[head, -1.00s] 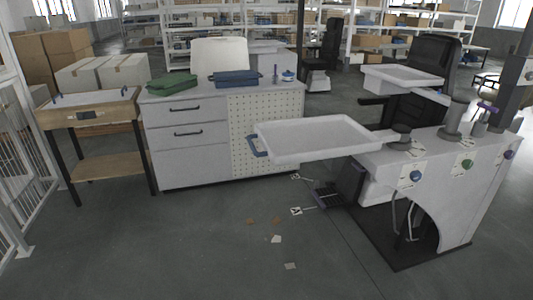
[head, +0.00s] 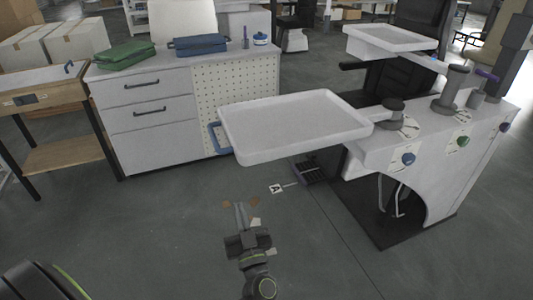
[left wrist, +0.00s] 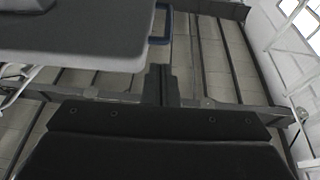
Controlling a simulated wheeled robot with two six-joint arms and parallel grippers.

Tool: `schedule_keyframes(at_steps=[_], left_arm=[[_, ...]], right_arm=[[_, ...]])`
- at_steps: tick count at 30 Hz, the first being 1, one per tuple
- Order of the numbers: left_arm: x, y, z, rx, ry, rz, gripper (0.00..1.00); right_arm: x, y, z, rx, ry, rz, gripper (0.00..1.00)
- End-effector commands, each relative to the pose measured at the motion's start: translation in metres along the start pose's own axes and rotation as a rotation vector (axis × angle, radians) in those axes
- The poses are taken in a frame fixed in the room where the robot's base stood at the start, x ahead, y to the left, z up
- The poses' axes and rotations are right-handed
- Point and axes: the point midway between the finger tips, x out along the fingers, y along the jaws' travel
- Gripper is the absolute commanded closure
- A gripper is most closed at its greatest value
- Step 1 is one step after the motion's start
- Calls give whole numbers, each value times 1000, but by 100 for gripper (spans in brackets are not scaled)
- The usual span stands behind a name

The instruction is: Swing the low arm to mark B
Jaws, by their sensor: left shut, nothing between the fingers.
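The low arm carries a wide white tray (head: 295,122), pointing left from its post (head: 392,112) on the white column unit. A blue handle (head: 214,138) sits on the tray's left end. In the left wrist view the tray (left wrist: 75,38) is at upper left with the blue handle (left wrist: 163,28) at its edge. My left gripper (head: 239,208) is shut and empty, in front of the tray and below the handle in the picture, apart from both; its fingers (left wrist: 161,85) also show in the wrist view. A white floor mark (head: 277,188) has a black sign, unclear. My right gripper is out of view.
A higher white tray (head: 390,40) is at the back right before a black chair. Blue (head: 407,159) and green (head: 462,141) knobs are on the unit's front. A drawer cabinet (head: 148,115) stands behind the handle. The floor at front is mostly clear.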

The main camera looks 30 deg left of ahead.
Motion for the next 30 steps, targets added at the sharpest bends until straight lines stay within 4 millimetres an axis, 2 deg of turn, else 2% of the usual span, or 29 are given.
schedule_keyframes(at_steps=[3,8,21,25,30], left_arm=[[6,-6,-10,-6,11,-45,100],[23,-7,-13,-4,15,-45,100],[113,-10,-14,-2,15,-43,100],[130,-11,-13,-3,13,-43,100],[142,-12,-12,-4,11,-43,100]], right_arm=[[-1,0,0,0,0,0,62],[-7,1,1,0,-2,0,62],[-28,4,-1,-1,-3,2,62],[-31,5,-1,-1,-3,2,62],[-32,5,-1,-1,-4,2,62]])
